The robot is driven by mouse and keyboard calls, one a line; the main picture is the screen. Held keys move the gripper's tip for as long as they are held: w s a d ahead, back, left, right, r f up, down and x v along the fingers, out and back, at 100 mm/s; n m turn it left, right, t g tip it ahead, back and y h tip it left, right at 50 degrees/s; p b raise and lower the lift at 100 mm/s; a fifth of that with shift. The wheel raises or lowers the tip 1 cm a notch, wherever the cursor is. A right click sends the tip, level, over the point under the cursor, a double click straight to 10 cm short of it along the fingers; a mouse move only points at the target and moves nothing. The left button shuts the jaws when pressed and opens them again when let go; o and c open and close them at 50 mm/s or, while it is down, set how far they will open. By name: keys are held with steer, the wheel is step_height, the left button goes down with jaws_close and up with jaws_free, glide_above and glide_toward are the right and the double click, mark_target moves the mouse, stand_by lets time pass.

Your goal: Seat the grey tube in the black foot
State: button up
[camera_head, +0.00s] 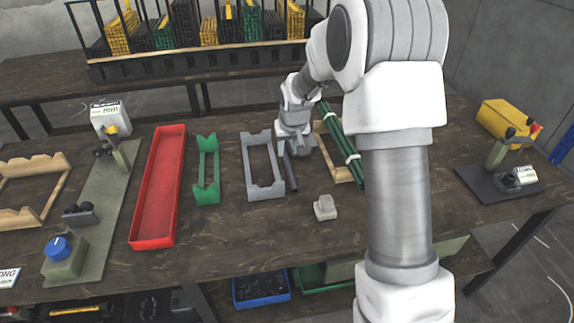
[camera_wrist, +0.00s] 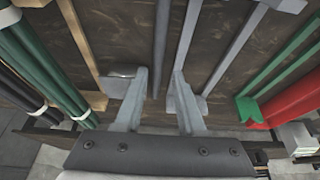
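The grey tube (camera_head: 290,173) is a thin dark rod lying on the table, just right of the grey cradle (camera_head: 279,192) in the head view. In the wrist view the tube (camera_wrist: 161,45) runs down the middle, in line with the gap between my fingers. My gripper (camera_wrist: 160,75) is open, one finger on each side of the tube's line with space beside it. In the head view my gripper (camera_head: 289,146) is low over the tube's far end, which it partly hides. A dark clamp-like block (camera_head: 80,214) sits on the olive plate at left; I cannot tell if it is the black foot.
A green cradle (camera_head: 198,172) and red tray (camera_head: 139,230) lie left of the grey cradle. Banded green tubes (camera_head: 347,150) in a wooden cradle lie close right of my gripper. A light grey block (camera_head: 325,207) lies nearer. A black-based press (camera_head: 497,184) stands at right.

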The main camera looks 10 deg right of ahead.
mark_target(287, 161)
steer(key=b+x, duration=0.1)
steer(key=x, duration=0.5)
steer(key=shift+w+d+f, duration=0.15)
steer(key=shift+w, duration=0.15)
jaws_close()
